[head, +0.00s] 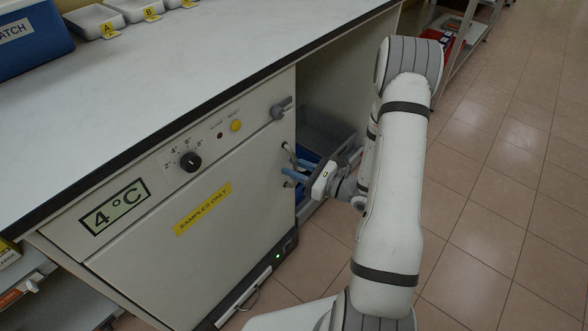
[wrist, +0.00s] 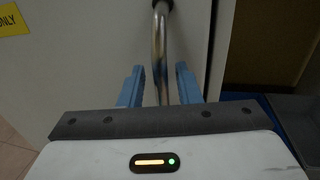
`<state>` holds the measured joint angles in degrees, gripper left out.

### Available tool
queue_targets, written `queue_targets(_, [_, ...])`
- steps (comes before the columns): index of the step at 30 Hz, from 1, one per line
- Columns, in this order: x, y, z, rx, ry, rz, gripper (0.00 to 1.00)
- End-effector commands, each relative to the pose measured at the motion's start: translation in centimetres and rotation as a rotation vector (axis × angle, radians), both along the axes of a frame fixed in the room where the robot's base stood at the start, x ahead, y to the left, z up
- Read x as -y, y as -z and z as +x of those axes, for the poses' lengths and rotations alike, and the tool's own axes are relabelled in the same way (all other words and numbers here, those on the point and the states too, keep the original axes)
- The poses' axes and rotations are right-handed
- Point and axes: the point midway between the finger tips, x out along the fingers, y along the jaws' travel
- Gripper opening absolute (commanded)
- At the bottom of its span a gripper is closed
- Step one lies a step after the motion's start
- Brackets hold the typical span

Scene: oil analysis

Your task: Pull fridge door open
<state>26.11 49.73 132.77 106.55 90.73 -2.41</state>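The fridge door (head: 150,255) is a pale panel under the counter, with a "4°C" display and a yellow "SAMPLES ONLY" label (head: 203,208). It looks closed in the head view. Its metal bar handle (wrist: 160,50) stands upright near the door's right edge; in the head view it is partly hidden by my fingers. My gripper (head: 297,169) is at the handle from the right. In the wrist view, my blue fingers (wrist: 160,86) are apart, one on each side of the bar, with visible gaps. The contact lower down is hidden by the gripper body.
The white countertop (head: 200,70) with a dark edge overhangs the door. An open bay with a grey crate (head: 325,128) is right of the fridge. A shelf (head: 60,300) stands at lower left. Tiled floor (head: 490,220) is clear at right.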

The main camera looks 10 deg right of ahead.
Motion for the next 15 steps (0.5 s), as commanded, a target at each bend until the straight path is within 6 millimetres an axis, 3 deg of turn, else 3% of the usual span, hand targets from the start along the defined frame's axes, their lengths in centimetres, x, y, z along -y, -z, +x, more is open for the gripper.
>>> queue_targets(7, [-0.02,-0.02,0.07,0.000,0.001,0.000,0.30])
queue_targets(15, [0.01,-0.01,0.06,0.000,0.001,0.000,0.08])
